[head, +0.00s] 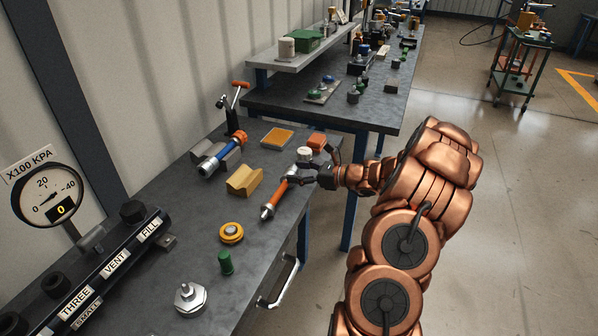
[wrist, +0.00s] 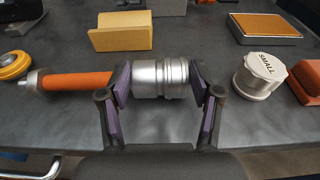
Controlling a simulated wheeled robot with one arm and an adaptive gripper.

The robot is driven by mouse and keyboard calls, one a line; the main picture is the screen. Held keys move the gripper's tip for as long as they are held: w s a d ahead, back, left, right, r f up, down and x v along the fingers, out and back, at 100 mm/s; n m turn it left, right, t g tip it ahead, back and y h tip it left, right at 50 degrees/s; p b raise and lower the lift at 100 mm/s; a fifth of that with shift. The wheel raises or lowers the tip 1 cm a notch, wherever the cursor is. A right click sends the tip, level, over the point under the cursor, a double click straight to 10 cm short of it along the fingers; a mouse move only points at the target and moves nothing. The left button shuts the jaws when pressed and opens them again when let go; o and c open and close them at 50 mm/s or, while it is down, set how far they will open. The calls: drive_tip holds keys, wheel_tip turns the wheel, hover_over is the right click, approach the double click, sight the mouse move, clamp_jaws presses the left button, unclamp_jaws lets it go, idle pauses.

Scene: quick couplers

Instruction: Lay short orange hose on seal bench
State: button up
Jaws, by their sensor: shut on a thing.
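The short orange hose (head: 277,193) is at the right edge of the near grey bench (head: 200,235), with a silver fitting at its near end. It also shows in the wrist view (wrist: 80,81), lying level across the picture. My gripper (head: 307,181) is shut on the hose's larger silver coupling (wrist: 160,78), one finger on each side of it. The wrist view shows my gripper (wrist: 160,90) from behind. The hose is at or just above the bench top; I cannot tell whether it touches.
A white cap marked SMALL (wrist: 259,73) and an orange-red block (head: 317,141) stand close by. A yellow V-block (head: 244,181), an orange pad (head: 277,138), a blue hose (head: 222,155) and a yellow ring (head: 231,233) lie around. Bare bench shows between them.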

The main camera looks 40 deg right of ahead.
drive_tip(key=o, duration=1.3)
